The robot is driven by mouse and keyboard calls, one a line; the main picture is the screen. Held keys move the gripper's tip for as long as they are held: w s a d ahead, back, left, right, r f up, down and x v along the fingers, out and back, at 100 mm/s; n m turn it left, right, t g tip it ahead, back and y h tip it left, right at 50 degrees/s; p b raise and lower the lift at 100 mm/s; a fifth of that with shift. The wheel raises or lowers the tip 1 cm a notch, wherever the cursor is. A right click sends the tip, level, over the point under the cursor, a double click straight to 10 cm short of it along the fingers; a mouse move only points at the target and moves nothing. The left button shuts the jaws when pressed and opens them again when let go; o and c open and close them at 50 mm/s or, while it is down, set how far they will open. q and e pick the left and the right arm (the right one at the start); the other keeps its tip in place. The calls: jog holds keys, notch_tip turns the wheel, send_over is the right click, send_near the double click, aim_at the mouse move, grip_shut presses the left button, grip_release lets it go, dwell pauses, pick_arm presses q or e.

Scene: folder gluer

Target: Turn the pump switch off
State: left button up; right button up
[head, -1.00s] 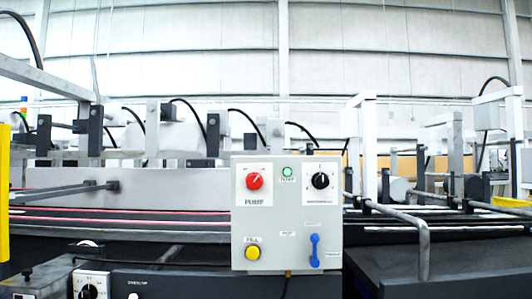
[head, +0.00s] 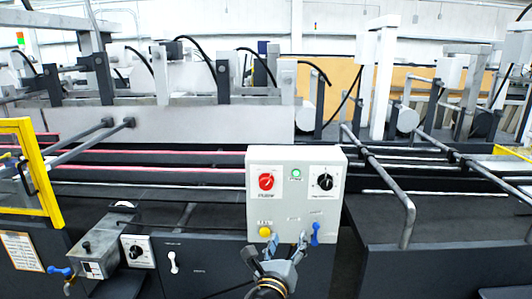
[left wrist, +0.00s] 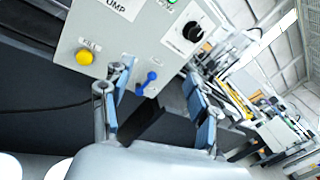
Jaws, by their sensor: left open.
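The pump switch is a red rotary knob (head: 266,182) on the upper left of a light grey control box (head: 330,206). In the earlier, closer head view its white mark leans to the upper right; now it is too small to read surely. My left gripper (head: 277,248) is open and empty, below the knob, near the box's lower edge. In the left wrist view the open fingers (left wrist: 160,88) point at the box's lower part. Part of the PUMP label (left wrist: 120,6) shows at the top there, and the red knob is out of that view. My right gripper is not in view.
Close by on the box are a yellow FILL button (head: 265,232), a blue lever (head: 315,234), a green lamp (head: 296,173) and a black knob (head: 325,182). Metal rails (head: 405,215) stick out to the right. A yellow frame (head: 45,165) stands at the left.

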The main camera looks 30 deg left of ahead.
aim_at(266, 184)
pick_arm(q)
jog(key=a+r+m+g+y+p, duration=0.1)
jog(key=a+r+g+y+p, duration=0.1)
jog(key=a+r+y+p, duration=0.35)
jog(key=shift+h, duration=0.65)
jog(key=x, duration=0.4)
jog(key=p+x, duration=0.1)
jog(key=x, duration=0.4)
jog(key=a+x, duration=0.1)
jog(key=x, duration=0.4)
jog(key=shift+s+a+r, duration=0.1)
jog(key=shift+s+r, duration=0.3)
jog(key=shift+s, duration=0.05)
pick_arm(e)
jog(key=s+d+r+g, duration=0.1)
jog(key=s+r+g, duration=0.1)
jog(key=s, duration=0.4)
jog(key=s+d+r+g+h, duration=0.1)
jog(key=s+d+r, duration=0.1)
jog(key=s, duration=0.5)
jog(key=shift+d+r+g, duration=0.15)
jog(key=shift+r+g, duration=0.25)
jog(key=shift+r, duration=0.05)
pick_arm(q)
jog(key=c, duration=1.1)
